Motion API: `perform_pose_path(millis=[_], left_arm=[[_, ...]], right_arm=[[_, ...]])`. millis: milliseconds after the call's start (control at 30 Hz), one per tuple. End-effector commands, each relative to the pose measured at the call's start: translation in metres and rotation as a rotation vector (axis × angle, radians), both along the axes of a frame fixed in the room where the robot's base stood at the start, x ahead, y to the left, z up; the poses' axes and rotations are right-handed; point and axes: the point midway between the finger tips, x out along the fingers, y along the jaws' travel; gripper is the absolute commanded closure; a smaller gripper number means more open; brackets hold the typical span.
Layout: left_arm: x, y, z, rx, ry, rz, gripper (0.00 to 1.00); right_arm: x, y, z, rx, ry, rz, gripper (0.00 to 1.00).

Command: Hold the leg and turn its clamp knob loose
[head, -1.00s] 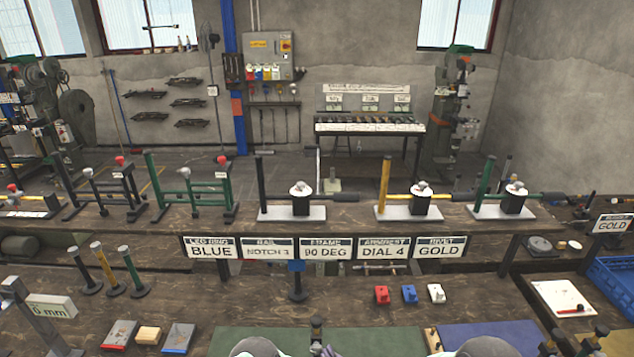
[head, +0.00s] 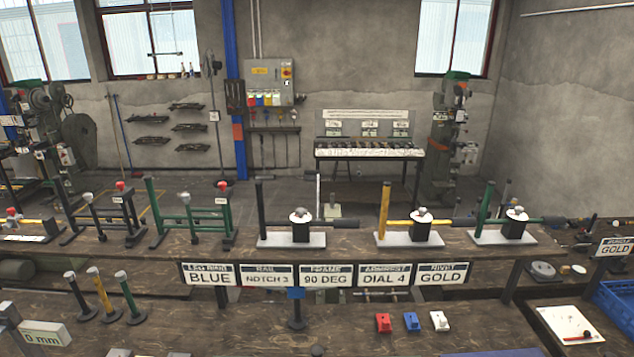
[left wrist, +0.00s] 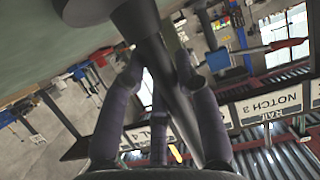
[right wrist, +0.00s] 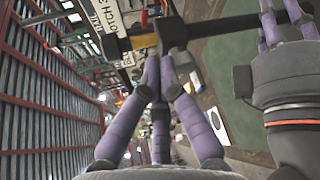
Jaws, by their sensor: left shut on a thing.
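In the left wrist view a dark round leg (left wrist: 158,62) runs between the purple fingers of my left gripper (left wrist: 162,72), which is shut on it. A wider dark collar and disc sit at the leg's upper end. In the right wrist view the dark leg (right wrist: 226,24) lies across the top, with a yellowish section (right wrist: 143,41) and a black block, perhaps the clamp (right wrist: 171,33). My right gripper (right wrist: 161,62) has its fingertips close together just below that block. Contact with the knob is unclear. The head view shows neither gripper.
In the head view, signs (head: 325,275) reading BLUE, NOTCH 3, 90 DEG, DIAL 4 and GOLD front the rear bench. Black, yellow and green posts (head: 103,294) stand at left. Red, blue and white blocks (head: 412,321) lie at right.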

Motion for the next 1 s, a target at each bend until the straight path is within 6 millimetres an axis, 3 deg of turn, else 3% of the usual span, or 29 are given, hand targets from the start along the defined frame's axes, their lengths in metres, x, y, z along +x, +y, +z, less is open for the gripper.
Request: perform_pose_path(millis=[667,1000], left_arm=[[0.0,0.001,0.0,0.001,-0.001,0.002,1.0],[0.0,0.0,0.0,0.0,-0.001,0.001,1.0]], right_arm=[[-0.001,-0.006,0.006,0.0,0.001,-0.001,1.0],[-0.031,-0.005,0.006,0.0,0.0,0.001,1.0]])
